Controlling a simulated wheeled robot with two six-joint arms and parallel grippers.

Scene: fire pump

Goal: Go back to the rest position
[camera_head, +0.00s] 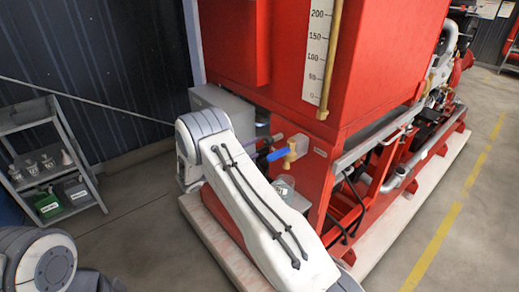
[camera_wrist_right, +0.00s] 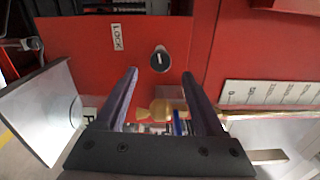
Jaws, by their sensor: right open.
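My right gripper (camera_wrist_right: 160,72) is open in the right wrist view, its two dark fingers spread with nothing held between them. The head view shows my white right forearm reaching up from the bottom, hiding most of that gripper. A brass valve (camera_head: 294,148) with a blue lever (camera_head: 277,155) sticks out from the lower front of the red pump frame. In the right wrist view, the brass valve (camera_wrist_right: 160,109) and blue lever (camera_wrist_right: 179,124) appear between the fingers, partly hidden by the gripper base; contact cannot be told. My left gripper is not in view.
The red tank (camera_head: 375,60) with a level scale (camera_head: 318,45) stands close behind my right arm. A black knob (camera_wrist_right: 159,59) is on a red panel beyond the fingertips. A grey shelf cart (camera_head: 92,172) stands at left. Open floor (camera_head: 435,225) lies at right.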

